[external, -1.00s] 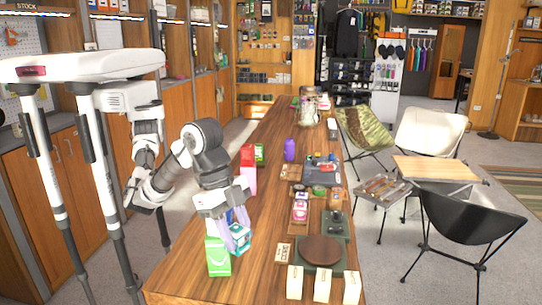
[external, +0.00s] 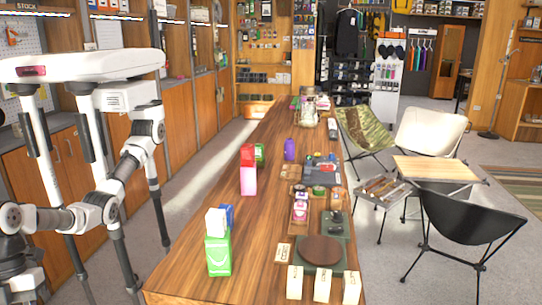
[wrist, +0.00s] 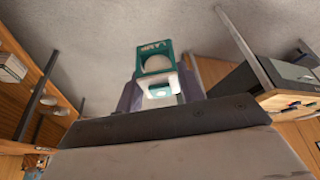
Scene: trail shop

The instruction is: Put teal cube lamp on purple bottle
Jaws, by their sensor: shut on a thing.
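The teal cube lamp (wrist: 153,53), a teal frame with a pale round middle, shows in the wrist view between my gripper's fingers. My gripper (wrist: 160,86) is shut on it, with the grey-purple fingers at its two sides. The grey floor shows behind it, so it is held clear of the long table. The purple bottle (external: 290,149) stands upright on the table, around the middle of its length, in the external view. The external view shows my arm folded at the lower left; my gripper and the lamp are not visible there.
On the long wooden table (external: 190,278), a green box (external: 218,255) has white and blue boxes at its top. A pink box (external: 248,181) with a red box above it stands left of the bottle. Trays and small goods line the right side. Cabinets flank my arm.

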